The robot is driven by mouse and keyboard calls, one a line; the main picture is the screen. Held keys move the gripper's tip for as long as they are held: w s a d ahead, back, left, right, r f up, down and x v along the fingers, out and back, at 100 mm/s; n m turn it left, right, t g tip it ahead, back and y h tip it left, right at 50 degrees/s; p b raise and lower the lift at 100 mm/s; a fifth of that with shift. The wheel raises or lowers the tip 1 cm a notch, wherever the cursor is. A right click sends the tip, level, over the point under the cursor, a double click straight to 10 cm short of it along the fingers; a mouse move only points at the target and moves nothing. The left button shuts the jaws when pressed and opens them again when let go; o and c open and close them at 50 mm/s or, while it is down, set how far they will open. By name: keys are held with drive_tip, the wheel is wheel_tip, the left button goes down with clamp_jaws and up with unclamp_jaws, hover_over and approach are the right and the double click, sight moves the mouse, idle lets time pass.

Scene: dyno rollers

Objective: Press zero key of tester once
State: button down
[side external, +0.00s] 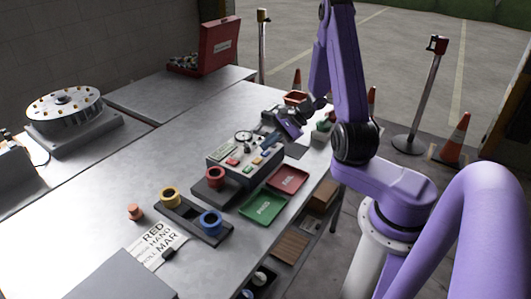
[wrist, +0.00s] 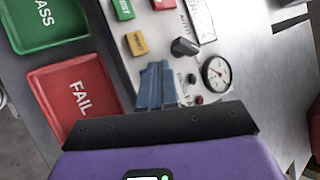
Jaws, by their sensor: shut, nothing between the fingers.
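The key lettering is too small to read, so I cannot tell which is zero. My gripper (side external: 270,139) is over the tester's far right end. In the wrist view its blue-grey fingers (wrist: 155,77) are shut and empty, beside the yellow key, hiding panel beneath. I cannot tell whether they touch it.
A red FAIL tray (side external: 288,180) and a green PASS tray (side external: 263,208) lie in front of the tester. The bench's left middle is clear.

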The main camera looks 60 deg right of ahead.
sight(269, 152)
drive_tip(key=shift+r, duration=0.35)
drive_tip(key=shift+r, duration=0.1)
drive_tip(key=shift+r, duration=2.4)
drive_tip(key=s+a+r+n+g, duration=0.2)
drive_tip(key=s+a+n+g, duration=0.2)
drive_tip(key=a+n, duration=0.4)
drive_tip(key=s+a+r+n+g, duration=0.2)
drive_tip(key=s+a+n+g, duration=0.15)
drive_tip(key=a+n, duration=0.4)
drive_tip(key=s+a+r+n+h, duration=0.2)
drive_tip(key=s+n+h, duration=0.1)
drive_tip(key=s+n, duration=0.5)
drive_tip(key=s+a+r+n+h, duration=0.2)
drive_tip(key=s+n, duration=0.5)
drive_tip(key=s, duration=0.3)
drive_tip(key=shift+r+n+t+h, duration=0.3)
drive_tip(key=shift+n+t+h, duration=0.05)
drive_tip(key=shift+t+h, duration=0.1)
